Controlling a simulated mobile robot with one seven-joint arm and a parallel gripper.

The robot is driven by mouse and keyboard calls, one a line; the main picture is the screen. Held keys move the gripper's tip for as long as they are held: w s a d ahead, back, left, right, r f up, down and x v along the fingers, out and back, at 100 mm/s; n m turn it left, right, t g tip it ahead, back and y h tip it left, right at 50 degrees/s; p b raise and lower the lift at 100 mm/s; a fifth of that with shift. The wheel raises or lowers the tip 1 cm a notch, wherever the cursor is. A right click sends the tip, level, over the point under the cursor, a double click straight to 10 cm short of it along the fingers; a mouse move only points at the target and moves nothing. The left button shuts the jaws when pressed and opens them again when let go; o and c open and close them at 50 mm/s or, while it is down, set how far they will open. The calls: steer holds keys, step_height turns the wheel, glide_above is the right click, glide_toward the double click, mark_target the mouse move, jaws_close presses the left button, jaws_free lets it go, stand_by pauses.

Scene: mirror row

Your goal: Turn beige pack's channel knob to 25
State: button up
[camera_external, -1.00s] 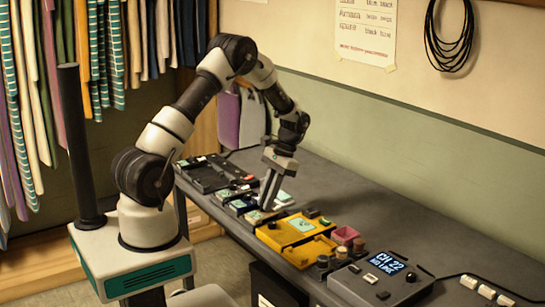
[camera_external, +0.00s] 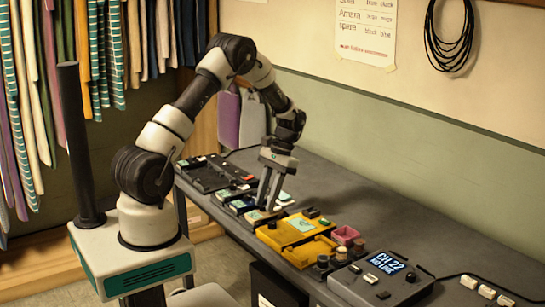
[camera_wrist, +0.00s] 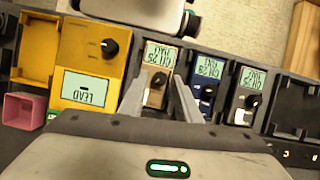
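The beige pack (camera_wrist: 153,97) sits in the row in the wrist view, with an upside-down channel display (camera_wrist: 158,54) whose digits I cannot read surely. Its dark channel knob (camera_wrist: 157,80) lies below that display, with a light mark on it. My gripper (camera_wrist: 159,79) is open, with one finger on each side of the beige pack and the knob between them. I cannot tell whether either finger touches the knob. In the external view my gripper (camera_external: 268,204) points down at the row and partly hides the beige pack.
A yellow case (camera_wrist: 88,72) with a knob and a "LEAD" display is on one side of the beige pack. The grey console (camera_external: 378,280) shows "CH 22 NO LINK". A pink box (camera_external: 346,236) stands nearby.

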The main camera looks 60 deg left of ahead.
steer(key=shift+o, duration=0.3)
steer(key=p+v, duration=0.1)
steer(key=v, duration=1.6)
steer(key=shift+r, duration=0.25)
steer(key=shift+r+p, duration=0.1)
steer(key=shift+p, duration=0.2)
steer(key=s+d+r+t+p, duration=0.2)
steer(key=s+d+r, duration=0.2)
steer(key=r, duration=0.4)
steer(key=s+d+r+t+p, duration=0.2)
steer(key=s+d+r, duration=0.15)
steer(key=r, duration=0.55)
steer(key=s+d+r+t+p, duration=0.2)
steer(key=s+d+t, duration=0.1)
steer(key=s, duration=0.5)
steer(key=s+d+r+m+t+p, duration=0.1)
steer(key=s+d+r+t+p, duration=0.1)
steer(key=s, duration=0.7)
steer(key=shift+d+r+t, duration=0.4)
steer(key=shift+d+t, duration=0.2)
steer(key=shift+d, duration=0.4)
